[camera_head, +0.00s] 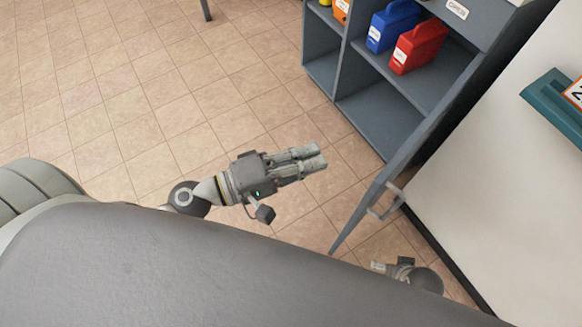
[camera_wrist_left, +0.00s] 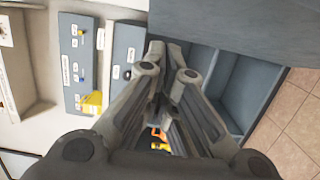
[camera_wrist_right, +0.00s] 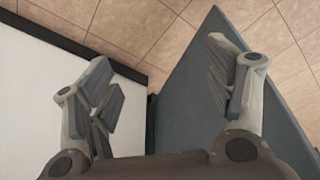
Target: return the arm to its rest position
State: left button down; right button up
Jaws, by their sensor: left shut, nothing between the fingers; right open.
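My left gripper (camera_head: 308,160) is shut and empty, held above the tiled floor in front of the shelf unit in the head view. In the left wrist view its fingers (camera_wrist_left: 168,62) are close together, with shelves behind them. My right gripper (camera_head: 378,266) is mostly hidden in the head view, low at the right behind my own body. In the right wrist view its fingers (camera_wrist_right: 155,85) are spread wide with nothing held between them. A grey panel lies beyond the right fingers; I cannot tell whether they touch it.
The tiled floor (camera_head: 130,110) at left is clear.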

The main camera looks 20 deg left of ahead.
pick_arm(q)
jog(key=shift+s+d+b+v, duration=0.15)
jog(key=shift+b+v, duration=0.2)
jog(key=shift+v, duration=0.6)
jog(key=shift+s+d+b+v, duration=0.1)
jog(key=shift+b+v, duration=0.25)
jog(key=shift+v, duration=0.55)
pick_arm(e)
jog(key=w+v, duration=0.1)
jog(key=v, duration=0.5)
jog(key=shift+w+r, duration=0.25)
jog(key=shift+w, duration=0.25)
